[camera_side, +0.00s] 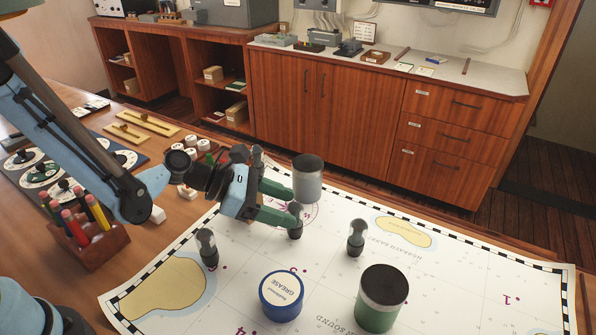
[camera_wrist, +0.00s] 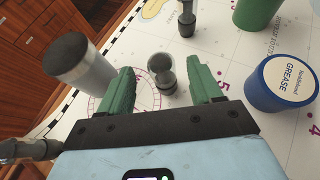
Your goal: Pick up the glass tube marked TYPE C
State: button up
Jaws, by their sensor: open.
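Several small glass tubes with dark bases stand on the chart; I cannot read a TYPE C mark on any. One tube (camera_side: 296,222) is at my fingertips in the side view; in the wrist view this tube (camera_wrist: 162,72) stands between and slightly beyond the green fingers. A second tube (camera_side: 357,238) stands to the right and also shows at the top of the wrist view (camera_wrist: 187,18). A third tube (camera_side: 207,248) stands left, near the tan island. My gripper (camera_side: 289,207) is open and low over the chart, its fingers apart (camera_wrist: 157,70) with nothing gripped.
A grey canister with a dark lid (camera_side: 308,180) stands close beside my far finger. A blue grease tin (camera_side: 282,297) and a green jar (camera_side: 381,300) stand in front. A pencil box (camera_side: 90,245) is at left. The chart's right side (camera_side: 470,290) is clear.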

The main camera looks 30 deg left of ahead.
aim_at(303, 231)
jog(key=x, duration=0.5)
jog(key=shift+s, duration=0.1)
jog(key=c, duration=1.1)
jog(key=shift+o, duration=0.2)
jog(key=shift+r, duration=0.15)
